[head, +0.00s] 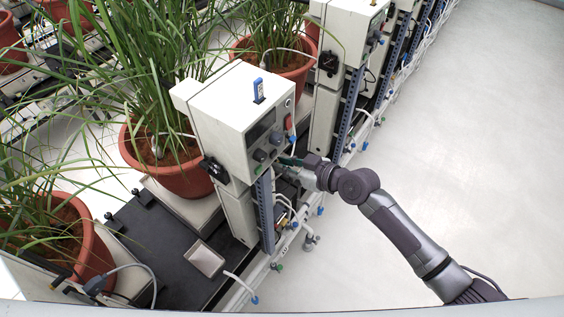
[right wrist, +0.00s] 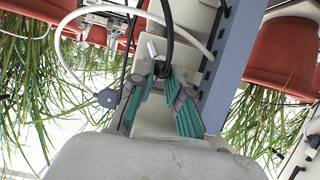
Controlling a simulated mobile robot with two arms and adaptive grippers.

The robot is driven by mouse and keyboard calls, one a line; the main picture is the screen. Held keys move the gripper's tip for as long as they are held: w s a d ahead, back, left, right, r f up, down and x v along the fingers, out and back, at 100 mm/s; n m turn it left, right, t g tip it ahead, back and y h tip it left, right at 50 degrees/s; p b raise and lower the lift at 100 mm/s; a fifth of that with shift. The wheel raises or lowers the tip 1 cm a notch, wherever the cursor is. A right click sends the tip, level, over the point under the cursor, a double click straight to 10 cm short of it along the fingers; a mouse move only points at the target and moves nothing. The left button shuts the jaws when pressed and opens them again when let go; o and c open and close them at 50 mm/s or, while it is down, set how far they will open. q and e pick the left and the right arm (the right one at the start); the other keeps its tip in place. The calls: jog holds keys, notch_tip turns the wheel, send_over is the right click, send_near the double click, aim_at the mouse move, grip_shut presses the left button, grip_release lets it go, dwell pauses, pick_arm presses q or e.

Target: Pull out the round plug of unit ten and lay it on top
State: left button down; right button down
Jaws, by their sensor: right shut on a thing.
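A white control unit (head: 235,105) stands at the middle, with a blue stick (head: 258,90) upright on its flat top. Its front panel has dark round knobs or connectors. I cannot read a number on it. My right gripper (head: 289,161) is at the lower part of this front. In the right wrist view, my right gripper's teal-padded fingers (right wrist: 172,88) are shut on the dark round plug (right wrist: 161,69), which has a black cable (right wrist: 168,25) running from it. The fingers hide part of the plug, and I cannot tell whether it is still seated. My left gripper is out of view.
Potted grass plants (head: 170,165) stand left of the unit, their leaves near its top. A blue slotted post (head: 265,212) and loose white cables hang below the panel. Another unit (head: 345,30) stands behind. The pale floor (head: 475,130) at right is clear.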

jog(key=shift+s+d, duration=0.25)
jog(key=shift+d, duration=0.15)
jog(key=shift+s+d, duration=0.3)
jog(key=shift+d, duration=0.05)
jog(key=shift+s+d+r, duration=0.1)
jog(key=shift+d, duration=0.05)
jog(key=shift+v, duration=1.45)
dwell(0.7)
